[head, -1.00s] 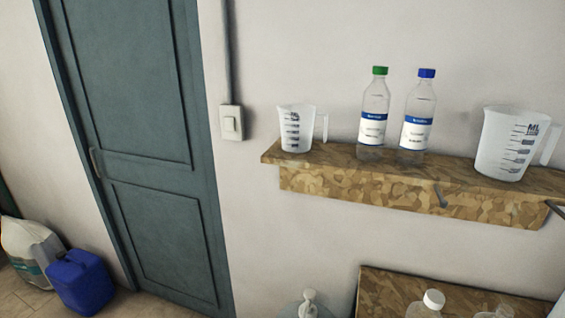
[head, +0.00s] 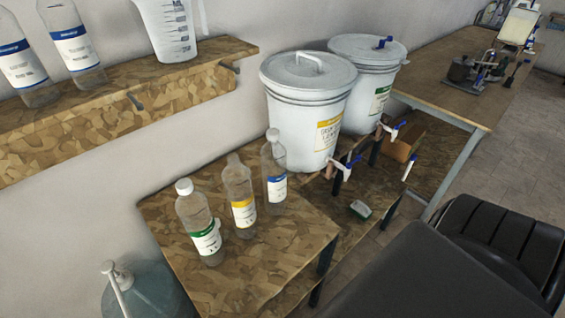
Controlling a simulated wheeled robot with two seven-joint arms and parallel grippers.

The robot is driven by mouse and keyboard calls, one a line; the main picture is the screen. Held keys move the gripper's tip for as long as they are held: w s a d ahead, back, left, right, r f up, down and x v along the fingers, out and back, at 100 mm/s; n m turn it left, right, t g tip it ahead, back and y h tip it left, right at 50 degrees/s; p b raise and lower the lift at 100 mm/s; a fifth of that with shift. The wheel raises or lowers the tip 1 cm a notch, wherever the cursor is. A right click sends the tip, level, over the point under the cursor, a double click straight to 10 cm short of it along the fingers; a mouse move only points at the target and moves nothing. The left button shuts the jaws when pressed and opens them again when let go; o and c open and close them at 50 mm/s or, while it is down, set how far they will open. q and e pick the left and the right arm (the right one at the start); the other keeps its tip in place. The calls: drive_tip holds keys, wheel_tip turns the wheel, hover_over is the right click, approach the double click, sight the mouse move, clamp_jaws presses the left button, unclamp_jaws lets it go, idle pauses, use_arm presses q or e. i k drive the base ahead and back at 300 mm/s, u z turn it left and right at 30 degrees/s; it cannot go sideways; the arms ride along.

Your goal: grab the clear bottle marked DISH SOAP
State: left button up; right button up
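Three clear bottles stand upright on a low wood-chip-board table: one with a green-banded label and white cap (head: 198,225), one with a yellow-banded label (head: 239,197), and one with a blue-banded label (head: 274,172). Two more clear bottles with blue-banded labels, (head: 22,65) and (head: 72,45), stand on the wall shelf at upper left, their tops cut off. The bottle print is too small to read, so I cannot tell which is marked DISH SOAP. Neither of my grippers is in view.
A white lidded drum (head: 300,115) with a yellow label and another with a green label (head: 372,85) stand behind the bottles, with blue-handled taps. A measuring jug (head: 168,30) is on the shelf (head: 120,100). A pump-topped container (head: 145,290) is at lower left.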

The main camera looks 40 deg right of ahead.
sight(235, 178)
drive_tip(key=z, duration=0.75)
drive_tip(key=k, duration=0.5)
drive_tip(key=z, duration=2.4)
drive_tip(key=i, duration=1.9)
drive_tip(key=u, duration=2.65)
